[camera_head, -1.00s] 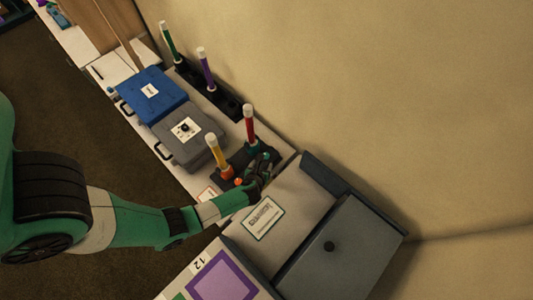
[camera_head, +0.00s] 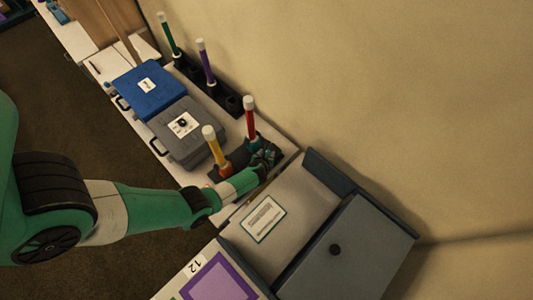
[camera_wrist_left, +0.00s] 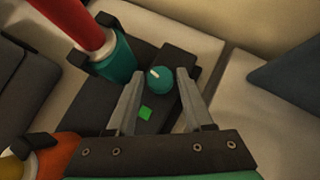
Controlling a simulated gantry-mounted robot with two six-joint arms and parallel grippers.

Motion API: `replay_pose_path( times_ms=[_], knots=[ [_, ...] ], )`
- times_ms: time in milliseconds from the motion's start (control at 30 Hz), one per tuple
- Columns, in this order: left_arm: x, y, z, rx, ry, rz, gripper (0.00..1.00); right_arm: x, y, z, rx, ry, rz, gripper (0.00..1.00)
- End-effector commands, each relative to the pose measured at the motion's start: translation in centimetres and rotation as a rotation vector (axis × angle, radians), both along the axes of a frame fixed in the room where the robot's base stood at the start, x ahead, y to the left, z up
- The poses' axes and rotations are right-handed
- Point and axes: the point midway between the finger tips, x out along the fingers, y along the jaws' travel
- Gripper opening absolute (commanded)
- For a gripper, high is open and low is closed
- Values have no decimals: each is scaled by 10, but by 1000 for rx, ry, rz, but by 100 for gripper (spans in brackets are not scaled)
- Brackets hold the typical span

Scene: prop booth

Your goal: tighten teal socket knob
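The teal knob (camera_wrist_left: 160,81), round with a pale pointer mark, sits on a dark base block (camera_wrist_left: 178,112) in the left wrist view. It is beside the teal socket (camera_wrist_left: 115,62) that holds a red tube (camera_wrist_left: 82,22). My left gripper (camera_wrist_left: 160,78) is open, with one finger on each side of the knob; gaps show between fingers and knob. In the head view my left gripper (camera_head: 265,156) is at the dark base by the red tube (camera_head: 249,118), and I cannot make out the knob there. My right gripper is in neither view.
A yellow tube (camera_head: 211,138) stands close to my left arm. Grey (camera_head: 188,135) and blue (camera_head: 150,90) cases lie to the left. A grey bin (camera_head: 330,255) with a label stands in front, and the wall is behind.

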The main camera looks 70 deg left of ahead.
Motion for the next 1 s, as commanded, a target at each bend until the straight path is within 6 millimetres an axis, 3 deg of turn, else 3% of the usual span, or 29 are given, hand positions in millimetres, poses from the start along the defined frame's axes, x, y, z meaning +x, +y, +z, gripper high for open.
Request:
replay_pose_path(
  times_ms=[33, 267, 633, 967, 1000],
  knots=[
    [0, 0, 0, 0, 0, 0, 41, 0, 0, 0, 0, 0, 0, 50],
    [0, 0, 0, 0, 0, 0, 0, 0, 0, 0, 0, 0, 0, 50],
    [-3, 1, 2, -3, 3, -111, 0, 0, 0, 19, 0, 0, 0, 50],
    [-1, 1, 0, 1, -1, -137, 0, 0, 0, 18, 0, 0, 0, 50],
    [-1, 1, 0, 1, -1, -137, 49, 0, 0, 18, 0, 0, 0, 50]
  ],
)
